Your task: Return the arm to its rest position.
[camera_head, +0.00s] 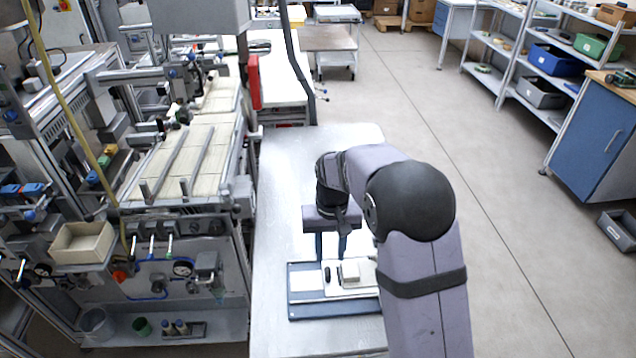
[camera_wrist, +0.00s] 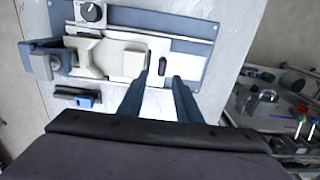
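My gripper (camera_head: 331,250) hangs fingers down over the metal table, at the end of my bent arm (camera_head: 385,185). In the wrist view my gripper (camera_wrist: 161,80) shows two blue-grey fingers standing apart with nothing between them. A device with a blue-grey base plate (camera_head: 300,311) and pale upper parts lies just in front of and below the fingers. In the wrist view the device (camera_wrist: 195,47) shows a dark round knob, a cream block and a dark oval slot. My arm hides its right end in the head view. I see no tape reel that I can make out.
The metal table (camera_head: 280,200) is mostly bare around the device. A small black and blue item (camera_wrist: 78,97) lies beside the device. A machine with pale slats (camera_head: 185,160) stands along the table's left side. Open floor (camera_head: 500,190) is on the right, before shelves and a blue cabinet (camera_head: 590,140).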

